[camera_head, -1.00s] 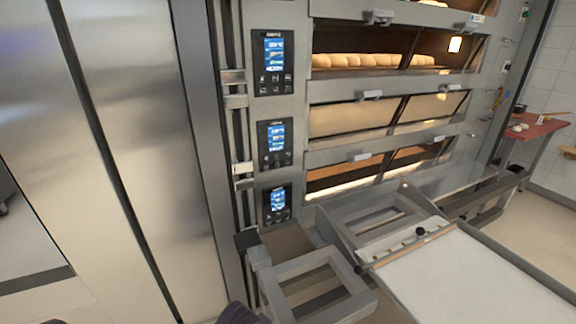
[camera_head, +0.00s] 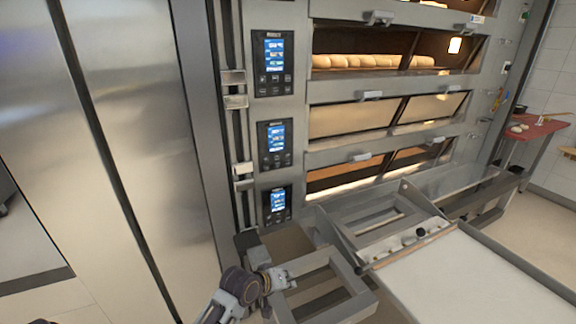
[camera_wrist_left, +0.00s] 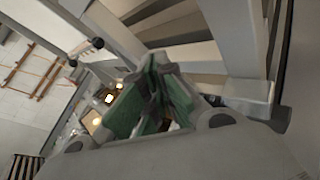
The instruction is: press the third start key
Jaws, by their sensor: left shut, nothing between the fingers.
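Three black control panels with lit blue screens show in one column on the oven front: an upper panel (camera_head: 273,63), a middle panel (camera_head: 275,144) and a lowest panel (camera_head: 277,205). Each has small dark keys under its screen; I cannot tell the start key's marking at this size. My left gripper (camera_head: 286,279) is low in the head view, below the lowest panel and apart from it, over the grey frame. Its green-padded fingers (camera_wrist_left: 155,98) are together and empty in the left wrist view. My right gripper is not in view.
A grey open frame (camera_head: 358,296) and a white-topped loader (camera_head: 475,275) stand in front of the ovens. Oven doors with handles (camera_head: 370,95) are right of the panels, with loaves (camera_head: 370,62) behind the upper glass. A tall steel cabinet (camera_head: 150,130) fills the left.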

